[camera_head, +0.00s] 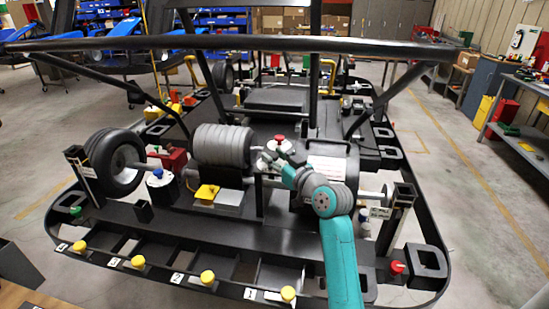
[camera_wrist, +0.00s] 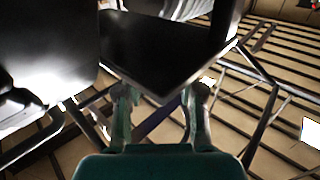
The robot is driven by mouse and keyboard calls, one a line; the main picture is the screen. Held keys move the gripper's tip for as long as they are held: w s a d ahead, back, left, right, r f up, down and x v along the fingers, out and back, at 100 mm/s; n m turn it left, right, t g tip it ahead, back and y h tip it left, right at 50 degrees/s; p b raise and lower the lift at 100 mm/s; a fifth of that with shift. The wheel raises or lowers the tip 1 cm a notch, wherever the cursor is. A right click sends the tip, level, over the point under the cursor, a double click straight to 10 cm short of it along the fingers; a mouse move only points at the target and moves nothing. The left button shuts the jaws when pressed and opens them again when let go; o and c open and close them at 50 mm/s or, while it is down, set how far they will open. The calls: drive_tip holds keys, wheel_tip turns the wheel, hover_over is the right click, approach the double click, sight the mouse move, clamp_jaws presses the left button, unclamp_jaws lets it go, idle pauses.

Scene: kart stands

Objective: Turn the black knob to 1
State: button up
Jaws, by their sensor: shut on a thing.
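My gripper (camera_head: 268,160) is over the middle of the kart, beside the grey ribbed cylinder (camera_head: 222,145) and left of the black box with a white label (camera_head: 326,167). In the wrist view, the two fingers of my gripper (camera_wrist: 161,92) stand apart, with the lower corner of a black part (camera_wrist: 160,62) between their tips. I cannot tell whether this part is the black knob. No black knob or its marks can be made out clearly in either view. My teal forearm hides part of the right front of the frame.
Yellow knobs (camera_head: 208,277) with number labels line the front edge. A red knob (camera_head: 397,267) sits at front right, a blue knob (camera_head: 157,173) by the left wheel (camera_head: 116,162). A black bar (camera_head: 230,43) crosses above. The floor right of the kart is clear.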

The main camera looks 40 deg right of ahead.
drive_tip(key=shift+n+y, duration=0.3)
drive_tip(key=shift+y, duration=0.2)
drive_tip(key=o, duration=1.1)
drive_tip(key=shift+s, duration=0.1)
drive_tip(key=s, duration=1.2)
drive_tip(key=shift+a, duration=0.2)
drive_tip(key=shift+w, duration=0.1)
